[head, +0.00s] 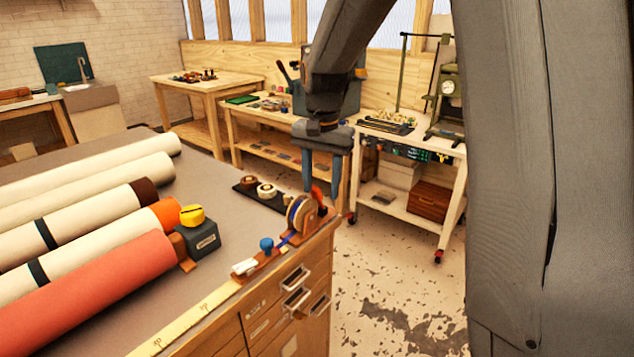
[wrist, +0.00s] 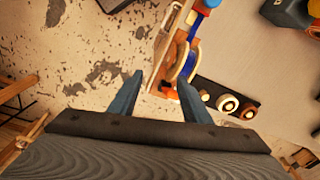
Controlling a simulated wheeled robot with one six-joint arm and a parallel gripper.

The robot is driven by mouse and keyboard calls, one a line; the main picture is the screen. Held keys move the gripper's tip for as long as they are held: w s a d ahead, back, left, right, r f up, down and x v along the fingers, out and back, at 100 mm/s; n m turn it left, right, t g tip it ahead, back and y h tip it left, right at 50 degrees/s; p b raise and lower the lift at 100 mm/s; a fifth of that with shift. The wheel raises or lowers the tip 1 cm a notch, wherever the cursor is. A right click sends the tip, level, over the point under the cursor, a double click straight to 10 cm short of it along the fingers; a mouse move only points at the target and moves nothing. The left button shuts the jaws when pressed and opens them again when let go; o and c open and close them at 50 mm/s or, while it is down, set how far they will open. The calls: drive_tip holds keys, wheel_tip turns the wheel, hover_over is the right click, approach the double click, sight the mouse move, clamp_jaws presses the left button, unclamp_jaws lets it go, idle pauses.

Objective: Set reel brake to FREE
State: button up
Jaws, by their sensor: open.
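The reel (head: 300,214), wound with blue and tan material, stands upright on a wooden stand at the near right corner of the grey-topped bench. A red-orange lever (head: 318,195) rises beside it, probably the brake; its FREE marking is not readable. My gripper (head: 321,188) points down over this corner, open and empty, with its blue-grey fingers close to the lever. I cannot tell whether they touch it. In the wrist view my gripper (wrist: 160,78) is open, with the orange part (wrist: 166,87) low between the fingers and the blue-edged reel (wrist: 187,62) by the right fingertip.
A blue knob (head: 266,245) and a white piece (head: 244,267) lie along the bench edge. A dark box with a yellow knob (head: 193,215) stands by several large rolls (head: 90,285). Small rolls sit on a black tray (head: 275,201). Open floor (head: 400,285) lies right of the bench.

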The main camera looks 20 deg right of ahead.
sight(316, 189)
drive_tip(key=w+r+m, duration=0.1)
drive_tip(key=w+m, duration=0.1)
drive_tip(key=w, duration=0.1)
drive_tip(key=w+r+m, duration=0.1)
drive_tip(key=w, duration=0.1)
drive_tip(key=shift+w+d+r+g, duration=0.1)
drive_tip(key=shift+w+r+g, duration=0.15)
drive_tip(key=shift+r+g, duration=0.15)
drive_tip(key=shift+f+p, duration=1.2)
drive_tip(key=shift+f, duration=2.65)
clamp_jaws()
